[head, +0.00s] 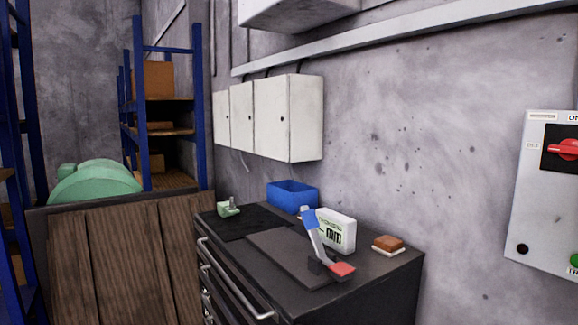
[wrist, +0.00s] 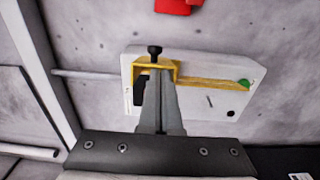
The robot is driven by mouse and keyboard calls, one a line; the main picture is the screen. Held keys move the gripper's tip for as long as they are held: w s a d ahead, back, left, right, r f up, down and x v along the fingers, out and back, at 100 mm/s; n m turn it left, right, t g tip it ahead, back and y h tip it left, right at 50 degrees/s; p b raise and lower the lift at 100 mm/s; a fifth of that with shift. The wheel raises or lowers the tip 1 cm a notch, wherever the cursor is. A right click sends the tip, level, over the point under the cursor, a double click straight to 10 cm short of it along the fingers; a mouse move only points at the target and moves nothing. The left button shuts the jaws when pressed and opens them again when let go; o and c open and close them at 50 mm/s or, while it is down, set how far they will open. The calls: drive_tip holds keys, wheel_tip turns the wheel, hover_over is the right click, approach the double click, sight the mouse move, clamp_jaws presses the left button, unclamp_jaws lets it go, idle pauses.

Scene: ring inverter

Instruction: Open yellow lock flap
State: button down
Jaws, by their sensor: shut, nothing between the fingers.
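The yellow lock flap (wrist: 215,83) shows in the wrist view on the front of a white box (wrist: 225,68) on the wall. Its bracket-shaped left end is at the fingertips, and a long yellow strip runs right to a green piece (wrist: 243,84). A black knob (wrist: 155,51) stands at the bracket. My gripper (wrist: 159,73) is shut, with its tips overlapping the bracket in the picture; I cannot tell if they touch it. The fingers hide part of the bracket and box. Neither the flap nor my gripper shows in the head view.
In the wrist view a red part (wrist: 178,5) is above the box and a pipe (wrist: 95,74) runs left. In the head view a dark tool cabinet (head: 370,290) holds a blue bin (head: 292,194) and tools. A switch panel (head: 550,210) hangs at right.

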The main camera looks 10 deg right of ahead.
drive_tip(key=shift+s+d+b, duration=0.6)
drive_tip(key=shift+d, duration=0.15)
drive_tip(key=shift+s, duration=0.2)
